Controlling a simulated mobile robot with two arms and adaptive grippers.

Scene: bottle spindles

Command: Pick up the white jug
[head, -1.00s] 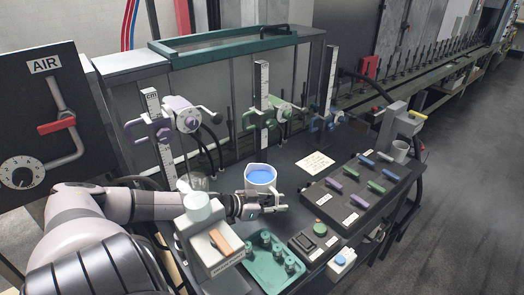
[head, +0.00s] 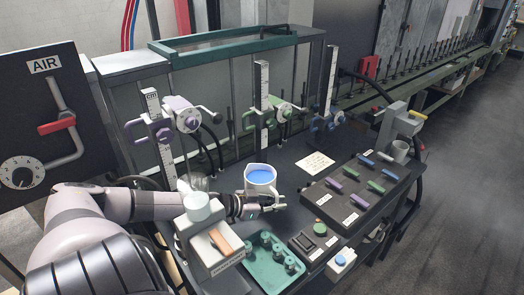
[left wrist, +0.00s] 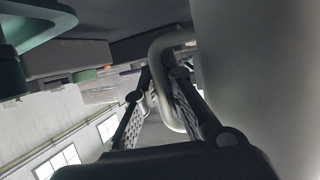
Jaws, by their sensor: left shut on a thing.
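The white jug (head: 259,188) stands upright on the dark bench in the head view, with bright blue liquid inside. My left gripper (head: 268,203) is in front of its near side. In the left wrist view the jug's pale wall (left wrist: 250,75) fills the right side, and its curved handle (left wrist: 164,45) passes between the fingers of my left gripper (left wrist: 163,84). The gripper is shut on the handle. The jug's lower near side is partly hidden by the gripper in the head view. My right gripper is not in view.
A white dispenser with an orange lever (head: 222,243) stands close in front of my left forearm. A green tray with pegs (head: 262,281) and a dark button box (head: 314,241) lie nearer. Measuring stands (head: 262,105) rise behind the jug. A block with coloured bars (head: 337,208) is to the right.

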